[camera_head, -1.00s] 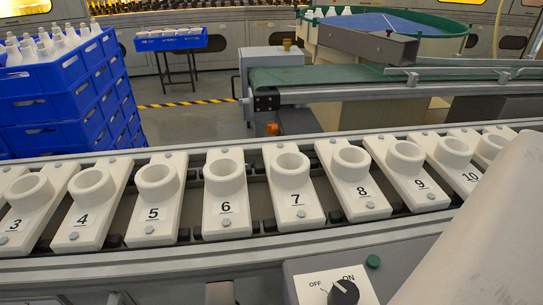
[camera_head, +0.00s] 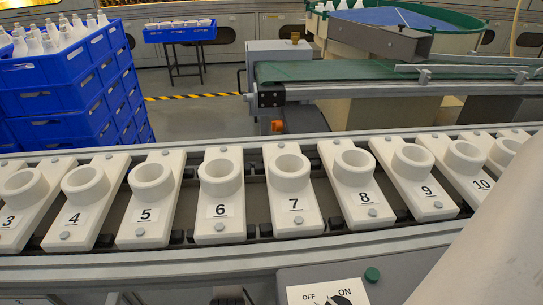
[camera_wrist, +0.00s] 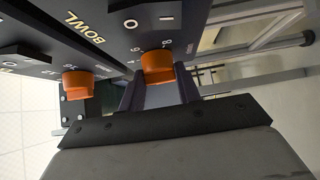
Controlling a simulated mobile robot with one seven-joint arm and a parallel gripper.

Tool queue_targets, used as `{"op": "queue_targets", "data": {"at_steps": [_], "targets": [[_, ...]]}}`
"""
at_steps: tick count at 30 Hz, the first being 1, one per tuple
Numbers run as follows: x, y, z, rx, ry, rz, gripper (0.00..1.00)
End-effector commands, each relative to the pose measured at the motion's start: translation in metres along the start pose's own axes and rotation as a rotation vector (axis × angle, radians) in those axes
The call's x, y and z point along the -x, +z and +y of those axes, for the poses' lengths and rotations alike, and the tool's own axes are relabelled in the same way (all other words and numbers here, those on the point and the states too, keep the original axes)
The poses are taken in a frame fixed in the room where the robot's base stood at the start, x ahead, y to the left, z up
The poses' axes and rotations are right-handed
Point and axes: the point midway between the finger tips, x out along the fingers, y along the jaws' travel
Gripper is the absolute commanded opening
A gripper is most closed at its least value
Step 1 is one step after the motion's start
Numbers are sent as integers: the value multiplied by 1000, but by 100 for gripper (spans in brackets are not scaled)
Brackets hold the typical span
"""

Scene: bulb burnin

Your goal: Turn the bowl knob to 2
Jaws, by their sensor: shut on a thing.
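An orange knob (camera_wrist: 158,67) sits on a dark panel in the wrist view. My gripper (camera_wrist: 160,92) has a finger on each side of it and is shut on it. Numbers such as 6 and 8 show beside this knob, but I cannot read its pointer. A second orange knob (camera_wrist: 78,85) is to the left, apart from my gripper. The word BOWL (camera_wrist: 85,27) is printed on the dark panel, up and left of the held knob. I cannot tell for certain which knob it labels. My gripper and both orange knobs are not visible in the head view.
A conveyor of numbered white holders (camera_head: 295,205) runs across the head view. A black OFF/ON switch (camera_head: 340,300) is cut off at the bottom edge, near a green button (camera_head: 372,274). Blue crates (camera_head: 55,100) stand at the left and a green belt (camera_head: 370,71) lies behind.

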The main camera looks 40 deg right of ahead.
Motion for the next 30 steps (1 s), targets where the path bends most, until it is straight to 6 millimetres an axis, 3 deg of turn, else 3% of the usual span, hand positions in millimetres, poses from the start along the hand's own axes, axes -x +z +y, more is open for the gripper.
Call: {"op": "queue_targets", "data": {"at_steps": [3, 15, 30], "targets": [[0, 0, 0, 1, 0, 0, 10], [0, 0, 10, 97, -97, -1, 10], [-1, -1, 7, 272, -270, 2, 10]]}}
